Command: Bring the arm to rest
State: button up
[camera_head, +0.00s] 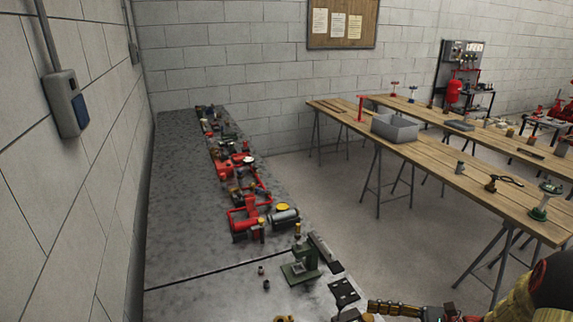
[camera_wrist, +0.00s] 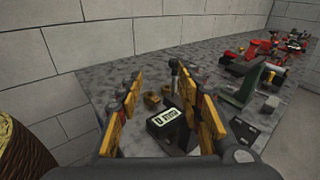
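My gripper (camera_wrist: 160,82) shows in the wrist view with its two yellow-and-black fingers spread apart and nothing clasped between them. Behind the gap, a black block with a white label (camera_wrist: 172,124) and small brass-coloured parts (camera_wrist: 152,99) sit on the grey bench. In the head view my gripper (camera_head: 378,307) is at the bottom right, beside the bench's near right edge, partly cut off by the frame. Its exact height above the bench cannot be told.
The grey bench (camera_head: 180,220) runs along the left wall. It holds a green stand (camera_head: 300,268), a red pump unit (camera_head: 248,218) and several fittings. Wooden tables (camera_head: 440,162) with a grey bin (camera_head: 394,128) stand to the right. Open floor (camera_head: 330,200) lies between.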

jog(key=s+a+r+n+g+h, duration=0.4)
jog(key=s+a+n+g, duration=0.1)
jog(key=a+n, duration=0.25)
jog(key=s+r+n+t+h, duration=0.4)
jog(key=s+r+n+h, duration=0.6)
jog(key=n, duration=0.4)
jog(key=shift+a+r+t+h, duration=0.25)
jog(key=shift+r+t+h, duration=0.1)
jog(key=shift+h, duration=0.45)
